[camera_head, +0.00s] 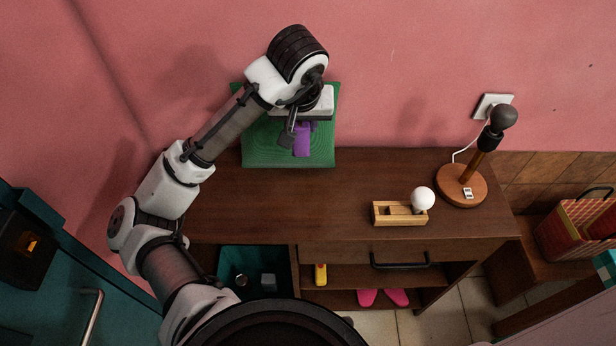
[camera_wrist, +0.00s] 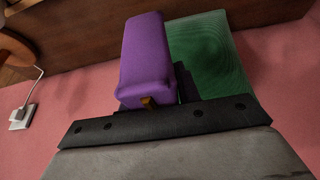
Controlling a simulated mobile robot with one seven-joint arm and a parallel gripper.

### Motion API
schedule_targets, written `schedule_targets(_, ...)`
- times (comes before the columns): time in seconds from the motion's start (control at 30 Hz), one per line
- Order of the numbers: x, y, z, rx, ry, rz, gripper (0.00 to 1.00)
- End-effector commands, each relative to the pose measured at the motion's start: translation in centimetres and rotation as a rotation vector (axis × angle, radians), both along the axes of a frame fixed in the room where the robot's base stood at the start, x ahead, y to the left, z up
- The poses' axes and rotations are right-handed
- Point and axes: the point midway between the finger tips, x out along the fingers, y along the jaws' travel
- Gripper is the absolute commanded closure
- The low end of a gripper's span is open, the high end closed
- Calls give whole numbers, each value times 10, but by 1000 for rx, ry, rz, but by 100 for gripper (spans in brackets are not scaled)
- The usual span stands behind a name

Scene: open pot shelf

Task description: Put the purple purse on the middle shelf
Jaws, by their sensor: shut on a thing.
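The purple purse (camera_head: 302,140) is in my gripper (camera_head: 297,122), above the green mat at the back left of the dark wooden cabinet top. In the wrist view the purse (camera_wrist: 146,52) is a purple block with a small gold-coloured bit at its near end. My gripper (camera_wrist: 150,104) is shut on that end, and the fingers are partly hidden. The open shelves are at the cabinet's front, below the drawer. A shelf board (camera_head: 345,275) shows there with a yellow item (camera_head: 320,274) at its left. Pink shoes (camera_head: 382,297) sit lower down. The shelf depths are partly hidden.
A wooden block holder with a white ball (camera_head: 423,198) and a lamp (camera_head: 461,186) stand on the right of the cabinet top. The drawer's black handle (camera_head: 400,265) sticks out in front. A teal bin (camera_head: 252,262) with small items is at lower left.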

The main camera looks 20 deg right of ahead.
Motion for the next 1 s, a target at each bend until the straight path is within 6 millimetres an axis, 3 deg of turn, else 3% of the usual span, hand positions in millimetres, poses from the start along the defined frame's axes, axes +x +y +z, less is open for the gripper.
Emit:
schedule_targets(0.43,-1,0,-107,-5,5,3,98)
schedule_targets(1.0,0,0,-170,-2,2,1,98)
